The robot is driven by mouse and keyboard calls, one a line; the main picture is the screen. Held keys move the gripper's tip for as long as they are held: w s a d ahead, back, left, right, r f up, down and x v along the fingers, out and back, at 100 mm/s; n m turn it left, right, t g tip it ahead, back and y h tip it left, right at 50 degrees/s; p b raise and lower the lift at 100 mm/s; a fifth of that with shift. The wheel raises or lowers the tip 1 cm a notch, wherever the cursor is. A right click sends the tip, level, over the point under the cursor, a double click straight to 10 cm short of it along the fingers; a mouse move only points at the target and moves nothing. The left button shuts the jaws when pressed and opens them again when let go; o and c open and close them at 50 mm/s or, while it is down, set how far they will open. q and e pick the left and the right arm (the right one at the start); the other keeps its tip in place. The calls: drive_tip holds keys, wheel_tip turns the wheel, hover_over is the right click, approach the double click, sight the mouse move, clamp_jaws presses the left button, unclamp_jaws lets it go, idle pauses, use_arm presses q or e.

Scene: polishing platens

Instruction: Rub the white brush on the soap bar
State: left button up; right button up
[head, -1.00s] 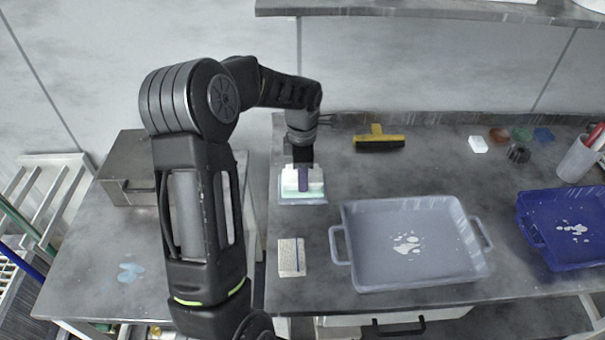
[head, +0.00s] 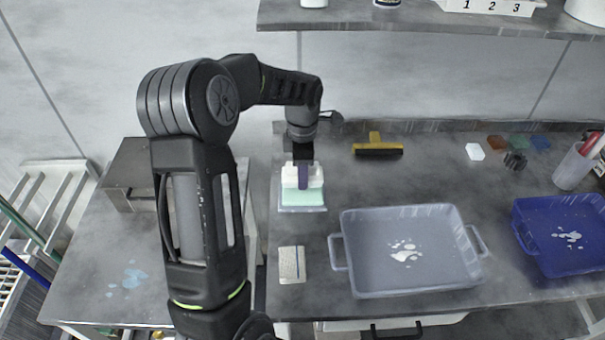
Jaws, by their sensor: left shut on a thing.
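My left gripper (head: 303,161) reaches down at the table's left part, shut on the white brush (head: 316,174). A purple upright part shows in the middle of the brush, below the jaws. The pale green soap bar (head: 303,198) lies in a shallow light dish (head: 302,209), directly below and in front of the brush in the picture. The brush overlaps the soap's far part; whether they touch I cannot tell. My right gripper is not in view.
A cream block (head: 291,265) lies in front of the dish. A grey tray (head: 352,272) and a blue tray (head: 529,238), both with white splashes, stand to the right. A yellow-and-black squeegee (head: 378,147) lies behind. A shelf (head: 420,20) overhangs the back.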

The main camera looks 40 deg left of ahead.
use_arm(q)
drive_tip(key=shift+r+p, duration=0.7)
drive_tip(key=shift+r, duration=0.75)
drive_tip(key=m, duration=0.4)
drive_tip(key=shift+s+m, duration=0.1)
drive_tip(key=shift+m, duration=0.2)
drive_tip(key=shift+d+m, duration=0.1)
drive_tip(key=shift+m, duration=1)
drive_tip(key=d+m, duration=0.1)
drive_tip(key=m, duration=0.1)
drive_tip(key=w+d+m, duration=0.1)
drive_tip(key=m, duration=0.2)
drive_tip(key=d+m, duration=0.2)
drive_tip(key=m, duration=0.1)
drive_tip(key=shift+w+r, duration=0.1)
drive_tip(key=shift+w, duration=0.1)
drive_tip(key=w+d+r+m, duration=0.2)
drive_tip(key=w+d+m, duration=0.1)
drive_tip(key=d+m, duration=0.8)
drive_tip(key=d, duration=0.5)
drive_tip(key=shift+w+d, duration=0.15)
drive_tip(key=shift+d, duration=0.15)
